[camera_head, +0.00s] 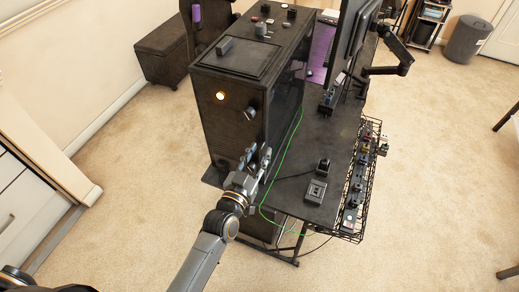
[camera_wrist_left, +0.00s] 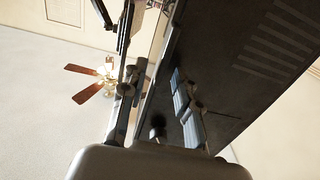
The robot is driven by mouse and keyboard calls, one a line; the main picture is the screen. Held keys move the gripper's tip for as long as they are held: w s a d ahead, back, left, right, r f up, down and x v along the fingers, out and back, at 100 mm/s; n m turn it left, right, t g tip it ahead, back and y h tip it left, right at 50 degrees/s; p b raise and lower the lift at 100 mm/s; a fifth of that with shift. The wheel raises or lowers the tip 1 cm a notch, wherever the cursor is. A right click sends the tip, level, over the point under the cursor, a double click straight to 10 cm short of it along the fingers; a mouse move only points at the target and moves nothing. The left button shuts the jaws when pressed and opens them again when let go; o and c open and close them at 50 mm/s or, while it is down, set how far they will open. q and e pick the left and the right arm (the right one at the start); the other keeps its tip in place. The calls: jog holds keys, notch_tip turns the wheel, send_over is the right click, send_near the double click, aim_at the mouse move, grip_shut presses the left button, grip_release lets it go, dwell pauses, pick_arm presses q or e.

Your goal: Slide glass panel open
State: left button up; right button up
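The glass panel (camera_head: 285,106) is the dark, glossy right side of a black computer case (camera_head: 232,130) on the desk. My left gripper (camera_head: 259,164) is at the case's lower front corner, by the panel's near edge. In the left wrist view, its two fingers (camera_wrist_left: 155,95) stand apart, with a narrow upright edge of the case or panel between them. I cannot tell whether either finger touches it. The case's dark face with slots (camera_wrist_left: 265,60) fills the right of that view. My right gripper is not in view.
A green cable (camera_head: 284,155) runs along the desk (camera_head: 322,140) beside the panel. Small black devices (camera_head: 316,190) and monitors (camera_head: 350,45) stand to the right. A wire basket (camera_head: 362,190) hangs at the desk's right edge. Carpet (camera_head: 130,170) is clear at the left.

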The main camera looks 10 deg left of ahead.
pick_arm(q)
jog(key=shift+w+d, duration=0.1)
jog(key=shift+w, duration=0.35)
jog(key=shift+c, duration=0.2)
grip_shut()
jog(key=shift+s+f, duration=0.1)
jog(key=shift+s, duration=0.05)
